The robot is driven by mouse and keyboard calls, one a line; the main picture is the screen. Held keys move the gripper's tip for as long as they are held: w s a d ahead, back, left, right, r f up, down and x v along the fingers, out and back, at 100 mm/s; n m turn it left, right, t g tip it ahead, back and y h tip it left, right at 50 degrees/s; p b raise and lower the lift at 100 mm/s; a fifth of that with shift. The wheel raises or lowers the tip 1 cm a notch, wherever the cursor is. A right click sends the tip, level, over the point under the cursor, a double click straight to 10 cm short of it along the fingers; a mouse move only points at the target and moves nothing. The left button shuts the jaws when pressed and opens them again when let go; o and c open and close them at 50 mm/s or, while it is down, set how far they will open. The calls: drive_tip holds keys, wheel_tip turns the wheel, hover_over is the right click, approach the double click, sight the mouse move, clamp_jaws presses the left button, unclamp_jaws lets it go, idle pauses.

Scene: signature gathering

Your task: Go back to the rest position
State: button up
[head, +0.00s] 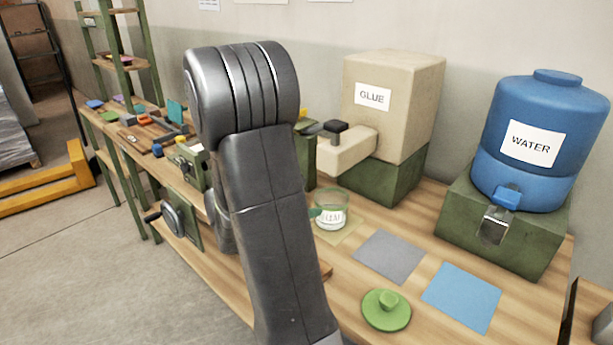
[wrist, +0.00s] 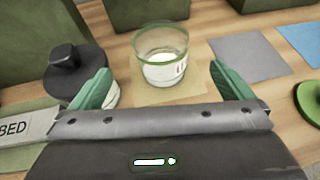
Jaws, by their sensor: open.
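In the wrist view my gripper (wrist: 167,88) is open, its two green fingers spread apart with nothing between them. A glass jar (wrist: 162,60) with a green rim and white contents stands upright on a tan square (wrist: 140,92), just beyond the fingers. In the head view the jar (head: 331,209) carries a white label and stands right of my arm, which hides most of my gripper. One green fingertip (head: 314,213) shows beside the jar. I cannot tell whether it touches the glass.
A beige GLUE dispenser (head: 400,115) and a blue WATER tank (head: 540,140) stand at the back of the wooden bench. A grey square (head: 388,256), a blue square (head: 462,297) and a green lid (head: 386,310) lie in front. A black-knobbed lid (wrist: 72,72) sits left of the gripper.

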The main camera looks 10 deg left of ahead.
drive_tip(key=p, duration=0.1)
approach(343, 197)
drive_tip(key=x, duration=0.5)
drive_tip(key=shift+a, duration=0.1)
drive_tip(key=shift+s+r, duration=0.1)
idle(0.3)
